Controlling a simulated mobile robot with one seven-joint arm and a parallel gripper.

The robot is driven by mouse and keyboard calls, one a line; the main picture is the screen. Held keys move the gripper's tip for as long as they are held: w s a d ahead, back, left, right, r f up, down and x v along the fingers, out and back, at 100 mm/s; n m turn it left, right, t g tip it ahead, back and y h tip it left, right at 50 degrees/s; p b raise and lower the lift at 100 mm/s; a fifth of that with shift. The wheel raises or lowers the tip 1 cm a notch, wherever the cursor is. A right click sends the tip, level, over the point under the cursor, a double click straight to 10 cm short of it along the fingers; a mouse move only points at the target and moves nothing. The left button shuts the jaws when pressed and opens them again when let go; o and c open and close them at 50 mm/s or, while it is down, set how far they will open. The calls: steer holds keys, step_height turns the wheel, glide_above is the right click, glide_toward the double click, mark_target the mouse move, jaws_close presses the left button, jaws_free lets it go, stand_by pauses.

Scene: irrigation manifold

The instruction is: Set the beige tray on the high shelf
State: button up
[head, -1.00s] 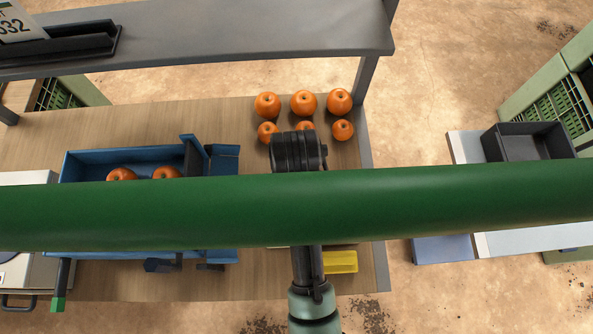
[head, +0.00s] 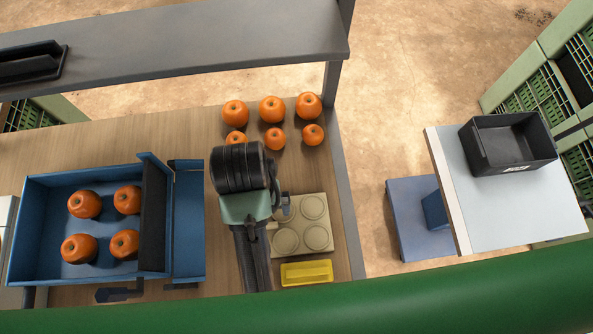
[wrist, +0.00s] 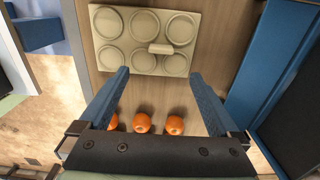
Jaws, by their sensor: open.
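The beige tray (head: 291,222) lies flat on the wooden bench at its right end, with round recesses across its top. In the wrist view the tray (wrist: 125,42) shows whole, with a small raised beige grip (wrist: 160,48) near its middle. My gripper (wrist: 160,76) is open and empty, its two blue fingers apart, with the tray beyond the fingertips. In the head view my arm covers the tray's left part, and the fingers are hard to make out. The high shelf (head: 200,45) is the grey board above the bench's back.
A green pipe (head: 400,286) crosses low in front. A blue bin (head: 100,172) with oranges stands left; loose oranges (head: 272,109) sit behind the tray. A yellow block (head: 306,273) lies in front of it. A black holder (head: 30,64) occupies the shelf's left; its right is bare.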

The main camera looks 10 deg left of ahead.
glide_toward(284, 224)
steer(key=a, duration=0.2)
steer(key=s+a, duration=0.1)
steer(key=shift+s+a+f+b, duration=0.1)
steer(key=shift+a+f+b, duration=0.15)
steer(key=shift+f+b, duration=0.1)
steer(key=shift+s+f+p, duration=0.1)
steer(key=shift+f+p, duration=0.4)
steer(key=shift+f, duration=2.55)
steer(key=shift+r, duration=0.1)
steer(key=c, duration=1.5)
